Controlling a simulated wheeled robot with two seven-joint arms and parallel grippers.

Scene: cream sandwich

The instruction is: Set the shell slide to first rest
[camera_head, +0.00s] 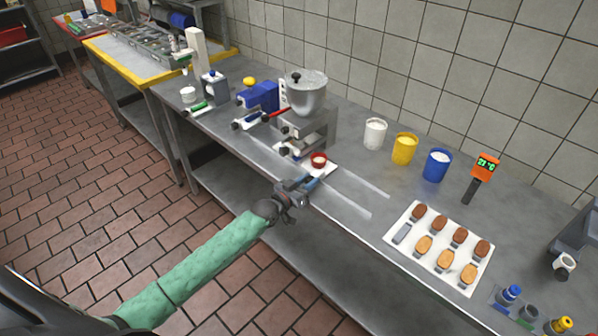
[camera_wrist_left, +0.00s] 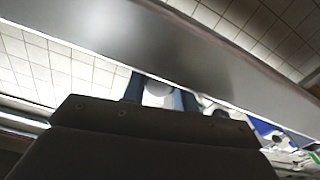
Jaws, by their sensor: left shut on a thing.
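The shell slide, as far as I can tell, is the pale plate (camera_head: 329,171) at the front of the hopper machine (camera_head: 306,98). A small red cup with pale contents (camera_head: 319,160) sits on it. My left gripper (camera_head: 311,184), with blue fingers, is at the plate's front edge by the counter's front. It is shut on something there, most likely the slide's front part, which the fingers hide. In the left wrist view a whitish piece (camera_wrist_left: 158,95) shows between the two blue fingers. My right gripper is in neither view.
White (camera_head: 375,134), yellow (camera_head: 404,148) and blue (camera_head: 436,165) cups stand along the wall. A white tray of brown and tan shells (camera_head: 408,255) lies to the right. A blue device (camera_head: 262,96) stands left of the machine.

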